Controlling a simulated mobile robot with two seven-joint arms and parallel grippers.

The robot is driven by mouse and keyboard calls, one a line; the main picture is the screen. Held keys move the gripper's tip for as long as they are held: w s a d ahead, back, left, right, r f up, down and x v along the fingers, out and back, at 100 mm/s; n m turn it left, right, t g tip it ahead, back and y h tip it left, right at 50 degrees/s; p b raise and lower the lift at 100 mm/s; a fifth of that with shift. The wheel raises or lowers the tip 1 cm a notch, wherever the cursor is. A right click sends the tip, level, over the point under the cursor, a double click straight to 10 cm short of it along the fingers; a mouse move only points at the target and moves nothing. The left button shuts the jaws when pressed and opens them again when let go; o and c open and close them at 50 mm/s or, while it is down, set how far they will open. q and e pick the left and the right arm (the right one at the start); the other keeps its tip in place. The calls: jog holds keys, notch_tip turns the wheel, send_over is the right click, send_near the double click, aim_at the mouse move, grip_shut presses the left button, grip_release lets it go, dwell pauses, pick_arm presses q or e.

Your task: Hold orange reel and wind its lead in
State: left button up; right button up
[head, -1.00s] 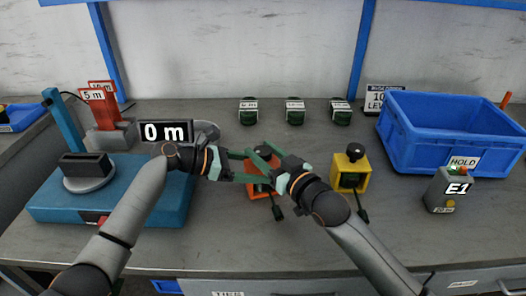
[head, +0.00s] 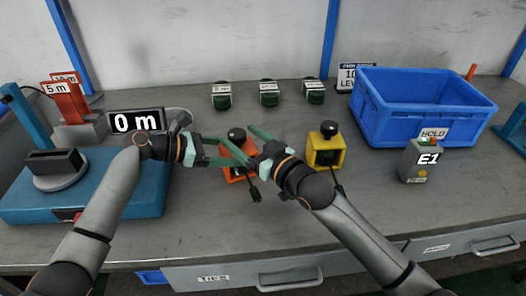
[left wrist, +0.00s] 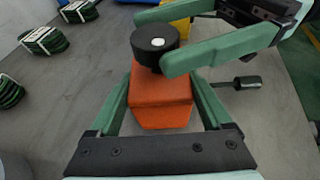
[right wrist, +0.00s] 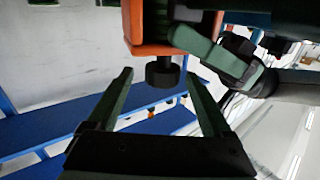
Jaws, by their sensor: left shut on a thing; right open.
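The orange reel (head: 233,174) stands on the bench with a black round knob (head: 237,134) on top. My left gripper (left wrist: 160,105) is shut on the reel's orange body, one finger on each side. My right gripper (right wrist: 160,85) is open, and its fingers are on either side of the knob (right wrist: 163,74) in the right wrist view, with a gap. In the left wrist view a right finger partly overlaps the knob (left wrist: 152,42). The lead's black plug (head: 254,194) hangs out in front of the reel and lies near the bench surface. The grippers hide part of the reel.
A yellow reel (head: 326,152) stands close to the right. A blue crate (head: 420,110) and a grey E1 box (head: 421,162) are further right. A 0 m display (head: 136,121) and blue machine base (head: 90,200) are left. Several green coils (head: 268,94) stand at the back.

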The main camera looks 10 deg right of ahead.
jog(key=v, duration=1)
